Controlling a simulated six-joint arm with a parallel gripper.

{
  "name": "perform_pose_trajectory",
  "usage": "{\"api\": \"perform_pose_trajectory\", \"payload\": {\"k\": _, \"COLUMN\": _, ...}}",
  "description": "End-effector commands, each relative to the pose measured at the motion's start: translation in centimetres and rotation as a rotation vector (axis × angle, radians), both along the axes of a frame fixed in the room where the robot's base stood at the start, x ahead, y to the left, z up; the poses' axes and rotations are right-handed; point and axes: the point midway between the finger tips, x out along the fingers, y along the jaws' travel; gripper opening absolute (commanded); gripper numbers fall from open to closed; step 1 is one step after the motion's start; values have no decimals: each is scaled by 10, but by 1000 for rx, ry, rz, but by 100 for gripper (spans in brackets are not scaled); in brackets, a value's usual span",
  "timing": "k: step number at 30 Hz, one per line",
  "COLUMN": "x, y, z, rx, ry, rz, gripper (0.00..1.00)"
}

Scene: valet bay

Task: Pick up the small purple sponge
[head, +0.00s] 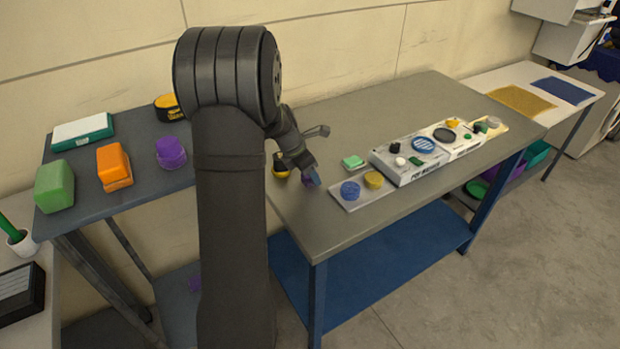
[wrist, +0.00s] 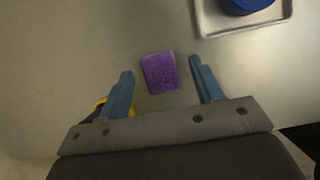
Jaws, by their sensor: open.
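The small purple sponge (wrist: 160,73) lies on the grey table top. In the wrist view it sits between the two blue fingers of my gripper (wrist: 161,69), with a gap on each side. My gripper is open and holds nothing. In the head view my gripper (head: 312,176) is low over the near left part of the table, and the sponge (head: 307,182) is partly hidden by it. How high the fingers are above the table top I cannot tell.
A pale tray (head: 345,204) with blue and yellow round pads lies right of the sponge. A yellow-black round item (head: 280,167) is close on the left.

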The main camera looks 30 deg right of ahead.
Motion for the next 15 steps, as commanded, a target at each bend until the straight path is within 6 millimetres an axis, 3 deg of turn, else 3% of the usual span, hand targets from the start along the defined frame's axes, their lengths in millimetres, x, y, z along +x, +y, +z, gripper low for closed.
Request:
{"api": "perform_pose_trajectory", "payload": {"k": 3, "x": 0, "y": -5, "z": -13, "rx": 1, "ry": 0, "rz": 1, "gripper": 60}}
{"api": "perform_pose_trajectory", "payload": {"k": 9, "x": 0, "y": -6, "z": -13, "rx": 0, "ry": -1, "rz": 1, "gripper": 60}}
{"api": "perform_pose_trajectory", "payload": {"k": 15, "x": 0, "y": -6, "z": -13, "rx": 0, "ry": -1, "rz": 1, "gripper": 23}}
